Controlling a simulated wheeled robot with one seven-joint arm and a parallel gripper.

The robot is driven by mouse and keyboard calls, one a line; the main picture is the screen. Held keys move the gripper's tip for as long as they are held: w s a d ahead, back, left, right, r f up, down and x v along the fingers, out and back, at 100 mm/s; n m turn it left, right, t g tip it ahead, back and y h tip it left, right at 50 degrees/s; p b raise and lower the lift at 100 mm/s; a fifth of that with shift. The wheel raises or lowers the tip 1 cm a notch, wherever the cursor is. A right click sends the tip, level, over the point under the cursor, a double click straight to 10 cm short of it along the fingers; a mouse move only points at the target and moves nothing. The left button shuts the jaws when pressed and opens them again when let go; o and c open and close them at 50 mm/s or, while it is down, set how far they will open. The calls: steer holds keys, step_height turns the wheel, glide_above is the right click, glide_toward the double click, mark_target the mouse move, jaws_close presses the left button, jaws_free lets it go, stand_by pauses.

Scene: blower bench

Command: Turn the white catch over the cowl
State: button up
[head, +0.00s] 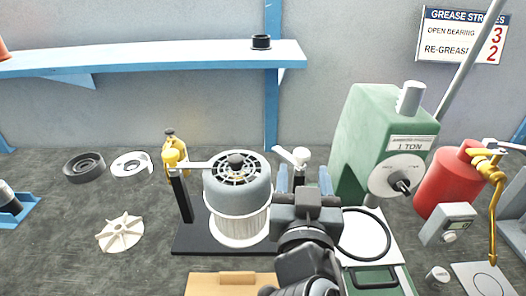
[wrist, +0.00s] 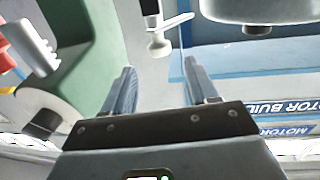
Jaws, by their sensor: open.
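The white catch (head: 299,156) sits on top of a black post to the right of the motor. Its arm points back and left in the head view, clear of the cowl. The grey cowl (head: 238,190) with a round vent and black knob caps the pale ribbed motor. My gripper (head: 304,172) is open and empty, in front of the white catch. In the wrist view the catch (wrist: 158,46) shows just beyond the gap between my fingertips (wrist: 160,64), apart from them. The cowl's edge (wrist: 262,12) shows at upper right there. My gripper hides the post's lower part in the head view.
A green press (head: 372,140) stands close on the right, with a red cylinder (head: 445,182) beyond. A white fan (head: 121,233) and rings lie left. Bench at front left is clear.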

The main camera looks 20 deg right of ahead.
mark_target(302, 156)
steer(key=p+x, duration=0.2)
steer(key=x, duration=0.4)
steer(key=shift+r, duration=0.2)
steer(key=shift+x, duration=0.85)
steer(key=shift+f, duration=0.1)
steer(key=shift+c, duration=0.2)
jaws_close()
